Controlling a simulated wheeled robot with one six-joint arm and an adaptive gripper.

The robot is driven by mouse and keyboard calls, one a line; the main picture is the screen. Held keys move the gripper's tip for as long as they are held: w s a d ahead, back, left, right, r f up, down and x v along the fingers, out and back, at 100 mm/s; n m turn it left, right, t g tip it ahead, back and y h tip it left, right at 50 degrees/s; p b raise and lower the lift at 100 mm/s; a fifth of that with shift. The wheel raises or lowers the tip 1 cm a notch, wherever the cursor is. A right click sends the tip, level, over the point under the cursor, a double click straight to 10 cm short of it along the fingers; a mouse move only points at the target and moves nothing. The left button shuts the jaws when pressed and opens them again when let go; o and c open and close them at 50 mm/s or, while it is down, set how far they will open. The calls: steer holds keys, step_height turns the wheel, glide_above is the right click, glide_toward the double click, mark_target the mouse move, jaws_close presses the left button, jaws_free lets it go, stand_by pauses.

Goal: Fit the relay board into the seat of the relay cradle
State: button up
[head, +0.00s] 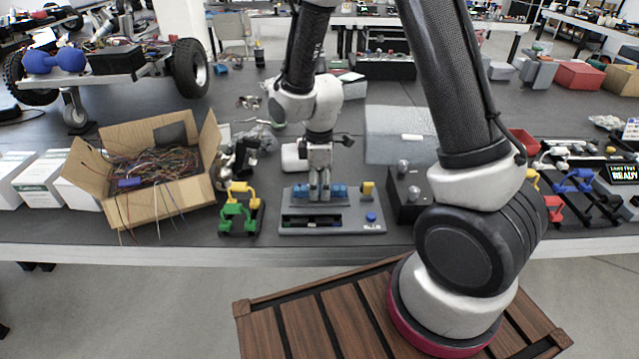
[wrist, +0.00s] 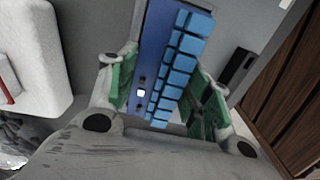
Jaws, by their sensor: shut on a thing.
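The relay board (wrist: 178,58), blue with a row of lighter blue blocks, runs between my gripper's green-padded fingers (wrist: 163,92) in the wrist view. In the head view my gripper (head: 319,193) points straight down, shut on the middle of the board (head: 301,192). The board lies lengthwise across the relay cradle (head: 342,226), a grey block at the table's front with a dark slot in its front part. The board is over the cradle's rear part. I cannot tell whether it touches the cradle, and the seat is not clearly visible.
A yellow block (head: 367,188) and a blue knob (head: 371,217) are at the cradle's right end. A black control box (head: 407,192) stands close on the right. A green and yellow part (head: 238,212) and an open carton of wires (head: 150,165) are on the left.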

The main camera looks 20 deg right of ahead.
mark_target(320, 185)
steer(key=shift+f, duration=0.75)
steer(key=o, duration=1.3)
steer(key=shift+c, duration=0.2)
steer(key=shift+r, duration=0.15)
step_height(320, 185, up, 12)
